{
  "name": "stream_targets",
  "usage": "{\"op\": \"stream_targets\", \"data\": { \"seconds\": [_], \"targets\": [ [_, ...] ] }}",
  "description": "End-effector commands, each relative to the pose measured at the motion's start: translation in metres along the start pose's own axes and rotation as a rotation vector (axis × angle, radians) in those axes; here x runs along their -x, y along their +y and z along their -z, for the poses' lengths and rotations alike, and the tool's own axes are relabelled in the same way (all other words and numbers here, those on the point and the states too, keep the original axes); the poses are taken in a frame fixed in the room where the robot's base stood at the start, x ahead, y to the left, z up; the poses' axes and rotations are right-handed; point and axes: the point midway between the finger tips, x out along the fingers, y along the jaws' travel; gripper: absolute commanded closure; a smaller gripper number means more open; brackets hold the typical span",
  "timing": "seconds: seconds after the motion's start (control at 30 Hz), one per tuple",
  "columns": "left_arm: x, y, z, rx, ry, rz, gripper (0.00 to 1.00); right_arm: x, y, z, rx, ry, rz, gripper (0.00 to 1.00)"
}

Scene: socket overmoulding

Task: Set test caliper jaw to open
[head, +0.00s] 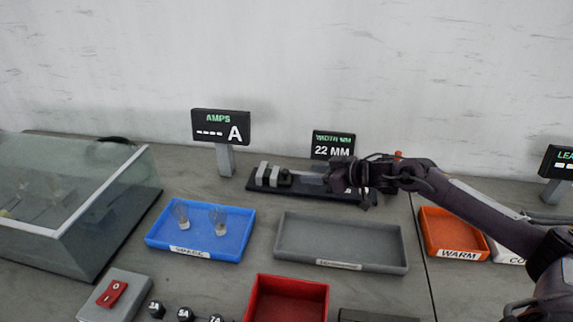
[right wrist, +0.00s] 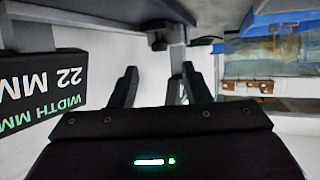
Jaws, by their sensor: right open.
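The test caliper (head: 312,192) is a long dark base at the back of the bench, with upright grey jaws (head: 268,174) at its left end. Its display (head: 333,144) reads WIDTH MM, 22 MM; the display (right wrist: 45,90) also shows upside down in the right wrist view. My right gripper (head: 335,180) is over the right part of the caliper and hides some of it. In the right wrist view its two fingers (right wrist: 158,82) are apart, with a grey upright part (right wrist: 178,58) beyond them. I cannot tell whether they touch the caliper. My left gripper is not in view.
An AMPS display (head: 220,127) stands behind left. In front are a blue tray (head: 160,240) with two clear bulbs, a grey tray (head: 300,257), a red bin (head: 290,282) and an orange WARM tray (head: 450,252). A glass-topped box (head: 75,200) fills the left.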

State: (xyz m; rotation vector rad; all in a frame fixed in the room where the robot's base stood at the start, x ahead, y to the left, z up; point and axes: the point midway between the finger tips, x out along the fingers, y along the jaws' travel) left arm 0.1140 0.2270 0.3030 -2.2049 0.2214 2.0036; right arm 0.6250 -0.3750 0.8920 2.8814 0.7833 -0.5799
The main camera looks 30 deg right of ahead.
Motion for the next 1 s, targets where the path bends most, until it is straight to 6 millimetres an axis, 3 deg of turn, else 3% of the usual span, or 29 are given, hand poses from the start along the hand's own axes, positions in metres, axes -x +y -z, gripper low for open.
{"op": "stream_targets", "data": {
  "seconds": [0.23,0.67,1.0],
  "targets": [
    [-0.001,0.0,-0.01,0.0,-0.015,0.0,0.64,-0.013,0.0,0.001,-0.002,0.005,0.0,0.57],
    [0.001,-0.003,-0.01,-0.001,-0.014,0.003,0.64,-0.071,0.0,0.001,-0.002,0.004,0.002,0.57],
    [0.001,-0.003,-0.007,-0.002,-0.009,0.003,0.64,-0.079,-0.001,0.0,0.001,0.0,0.002,0.57]
  ]
}}
